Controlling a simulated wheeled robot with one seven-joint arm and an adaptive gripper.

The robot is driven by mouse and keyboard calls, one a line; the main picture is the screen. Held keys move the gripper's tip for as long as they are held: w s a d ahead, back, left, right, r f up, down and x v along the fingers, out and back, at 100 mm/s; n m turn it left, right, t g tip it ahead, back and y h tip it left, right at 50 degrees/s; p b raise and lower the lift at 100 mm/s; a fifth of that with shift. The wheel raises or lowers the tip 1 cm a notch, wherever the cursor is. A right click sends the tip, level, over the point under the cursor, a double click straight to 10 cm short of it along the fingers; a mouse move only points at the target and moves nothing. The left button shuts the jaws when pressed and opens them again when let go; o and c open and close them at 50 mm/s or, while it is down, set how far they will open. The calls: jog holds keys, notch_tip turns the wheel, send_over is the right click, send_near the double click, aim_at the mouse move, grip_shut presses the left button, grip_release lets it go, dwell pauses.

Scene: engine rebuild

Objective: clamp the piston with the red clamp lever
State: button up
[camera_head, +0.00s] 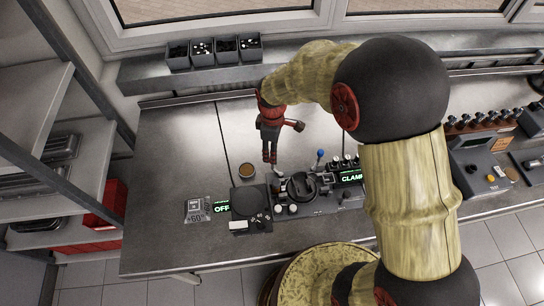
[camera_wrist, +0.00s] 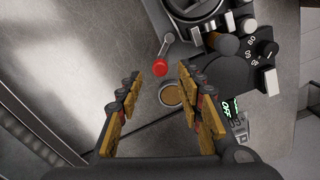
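The red clamp lever shows in the wrist view as a red ball knob (camera_wrist: 161,69) on a short metal rod, beside a round dark fixture (camera_wrist: 192,8). In the head view the round fixture (camera_head: 300,186) sits on the bench; my gripper seems to hide the red knob there. I cannot make out the piston clearly. My gripper (camera_head: 270,161) points down just behind and left of the fixture. In the wrist view my gripper (camera_wrist: 158,80) has its fingers well apart, with nothing held. The red knob appears between the fingertips, but how far below is unclear.
A small brown-filled cup (camera_head: 246,171) stands left of my gripper. A black scale-like device (camera_head: 250,207) and a lit OFF sign (camera_head: 221,207) are left of the fixture. A lit CLAMP sign (camera_head: 351,177) and a blue-knobbed lever (camera_head: 320,154) are right. The bench's left side is clear.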

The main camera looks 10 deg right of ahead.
jog(key=shift+f, duration=2.15)
grip_shut()
